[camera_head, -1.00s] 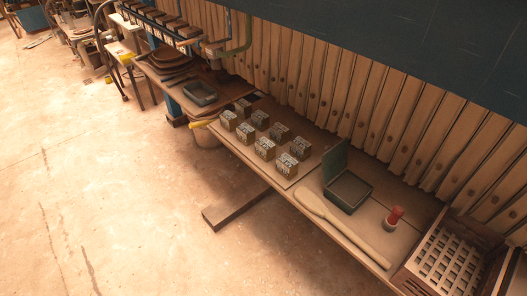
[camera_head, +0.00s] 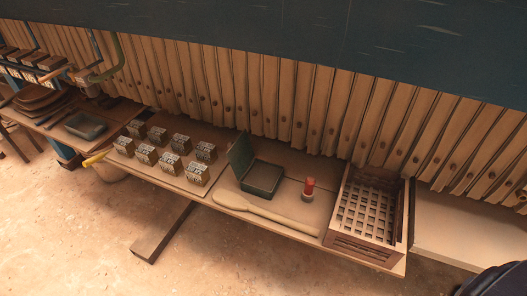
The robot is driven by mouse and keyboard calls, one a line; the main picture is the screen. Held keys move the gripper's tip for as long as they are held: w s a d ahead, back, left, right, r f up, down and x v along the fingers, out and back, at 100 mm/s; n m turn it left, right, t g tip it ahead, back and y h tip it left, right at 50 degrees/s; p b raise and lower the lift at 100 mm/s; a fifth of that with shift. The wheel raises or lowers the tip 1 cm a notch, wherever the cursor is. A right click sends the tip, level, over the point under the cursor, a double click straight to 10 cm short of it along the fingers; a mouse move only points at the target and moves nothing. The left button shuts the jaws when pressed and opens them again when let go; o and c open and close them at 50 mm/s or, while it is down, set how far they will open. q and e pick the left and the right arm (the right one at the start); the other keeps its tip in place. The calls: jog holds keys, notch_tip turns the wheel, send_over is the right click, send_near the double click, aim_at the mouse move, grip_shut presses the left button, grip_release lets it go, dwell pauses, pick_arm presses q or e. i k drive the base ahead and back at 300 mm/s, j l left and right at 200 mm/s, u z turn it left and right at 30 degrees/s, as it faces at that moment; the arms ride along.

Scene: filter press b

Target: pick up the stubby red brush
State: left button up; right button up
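Neither of my grippers shows in the head view. A dark rounded shape is cut off at the bottom right corner; I cannot tell what it is.
Several small patterned blocks (camera_head: 171,163) stand on a board left of the tin. A grey tray (camera_head: 86,126) sits on the far left table. Upright wooden slats rise behind the bench. Open floor (camera_head: 85,245) lies in front.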

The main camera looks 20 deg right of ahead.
aim_at(307, 195)
jog(key=i+j+z, duration=0.1)
jog(key=z, duration=0.35)
jog(key=j+z, duration=0.45)
jog(key=i+j+z, duration=0.1)
jog(key=z, duration=0.4)
jog(key=j+z, duration=0.3)
jog(key=z, duration=0.15)
jog(key=k+j+z, duration=0.1)
jog(key=j, duration=0.3)
jog(key=k+j, duration=0.1)
jog(key=j, duration=0.3)
jog(key=k+j+z, duration=0.15)
jog(key=j, duration=0.25)
jog(key=j+z, duration=0.1)
jog(key=j, duration=0.3)
jog(key=k+j, duration=0.2)
jog(key=j, duration=0.15)
jog(key=k+j+z, duration=0.15)
jog(key=j, duration=0.25)
jog(key=k+j+z, duration=0.1)
jog(key=j, duration=0.25)
